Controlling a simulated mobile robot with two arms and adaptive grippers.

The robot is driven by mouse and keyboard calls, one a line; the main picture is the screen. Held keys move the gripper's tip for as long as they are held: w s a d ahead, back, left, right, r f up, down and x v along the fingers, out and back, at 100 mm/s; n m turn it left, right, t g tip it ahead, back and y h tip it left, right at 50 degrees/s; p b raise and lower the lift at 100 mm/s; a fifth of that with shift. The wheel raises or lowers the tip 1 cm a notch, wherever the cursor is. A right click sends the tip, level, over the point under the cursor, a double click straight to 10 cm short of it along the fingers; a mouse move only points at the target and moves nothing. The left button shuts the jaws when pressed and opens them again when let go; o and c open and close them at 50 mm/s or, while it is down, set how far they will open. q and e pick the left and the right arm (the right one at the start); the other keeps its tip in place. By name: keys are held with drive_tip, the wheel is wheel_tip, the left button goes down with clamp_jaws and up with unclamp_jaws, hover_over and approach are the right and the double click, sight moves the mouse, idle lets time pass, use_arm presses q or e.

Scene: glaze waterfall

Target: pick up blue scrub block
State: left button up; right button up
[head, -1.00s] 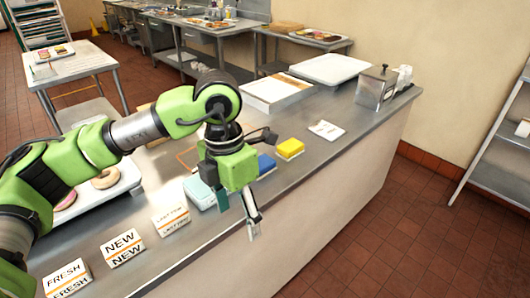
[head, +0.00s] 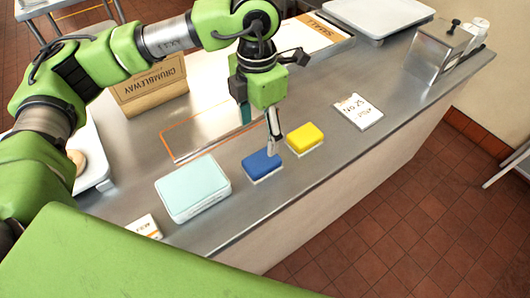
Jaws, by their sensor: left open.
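The blue scrub block (head: 259,167) lies on the steel counter, with a pale layer along its bottom edge. It is between a pale mint case (head: 193,188) and a yellow scrub block (head: 306,138). My left gripper (head: 261,132) is open and empty, pointing down just above and behind the blue block. One metal finger overlaps the block's upper right part in the picture; I cannot tell whether it touches. My right gripper is out of view.
A handwritten card (head: 358,112) lies to the right, near a metal dispenser (head: 443,48). A cardboard sign (head: 150,88) stands at the back left. A white tray (head: 380,15) is at the far end. Bare counter lies in front of the blocks.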

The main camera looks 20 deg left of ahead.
sight(262, 160)
use_arm(q)
drive_tip(key=f, duration=0.3)
drive_tip(key=shift+s+f+p, duration=0.15)
drive_tip(key=shift+s+p, duration=0.25)
drive_tip(key=shift+w+f, duration=0.2)
drive_tip(key=shift+f, duration=0.4)
drive_tip(key=shift+w+f, duration=0.15)
drive_tip(key=shift+f, duration=0.45)
drive_tip(key=shift+d+f+p, duration=0.15)
drive_tip(key=shift+f+p, duration=0.8)
drive_tip(key=shift+p, duration=0.1)
wheel_tip(262, 160, down, 4)
drive_tip(key=shift+d+r+p, duration=0.1)
drive_tip(key=shift+r+p, duration=0.05)
drive_tip(key=shift+p, duration=0.4)
drive_tip(key=c, duration=1.2)
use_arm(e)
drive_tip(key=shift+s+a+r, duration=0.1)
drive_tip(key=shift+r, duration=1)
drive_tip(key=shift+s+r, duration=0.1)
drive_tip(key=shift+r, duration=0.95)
